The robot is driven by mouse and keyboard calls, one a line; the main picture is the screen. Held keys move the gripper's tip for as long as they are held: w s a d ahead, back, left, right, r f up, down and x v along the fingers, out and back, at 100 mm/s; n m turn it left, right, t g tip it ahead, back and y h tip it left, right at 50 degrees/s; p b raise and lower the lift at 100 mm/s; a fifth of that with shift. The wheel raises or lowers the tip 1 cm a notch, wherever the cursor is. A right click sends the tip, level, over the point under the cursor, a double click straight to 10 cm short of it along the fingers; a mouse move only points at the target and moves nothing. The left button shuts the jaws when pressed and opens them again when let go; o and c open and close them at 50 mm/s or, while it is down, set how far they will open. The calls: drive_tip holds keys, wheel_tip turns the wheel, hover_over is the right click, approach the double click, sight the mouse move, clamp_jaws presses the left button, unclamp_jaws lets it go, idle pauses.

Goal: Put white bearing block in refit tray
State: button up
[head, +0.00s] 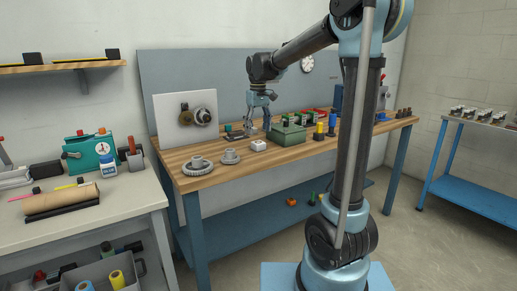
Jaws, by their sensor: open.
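The white bearing block (259,145) sits on the wooden bench top (215,177), near its front edge, and looks like a small pale block with darker detail on top. My gripper (257,129) is open and points down above and slightly behind the block, apart from it. Nothing shows between its fingers. No tray is clearly recognisable as the refit tray. A green box-shaped container (287,136) stands just right of the block, but I cannot tell whether it is that tray.
Two grey round parts, a larger one (197,167) and a smaller one (230,157), lie left of the block. A white panel with round fittings (187,121) stands behind. Yellow and black cylinders (319,131) stand right of the green container. My arm hides part of the bench's right side.

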sight(258, 142)
drive_tip(key=shift+w+d+f, duration=0.1)
drive_tip(key=shift+f, duration=3.45)
drive_tip(key=c, duration=1.4)
drive_tip(key=shift+o, duration=0.2)
drive_tip(key=shift+r, duration=0.1)
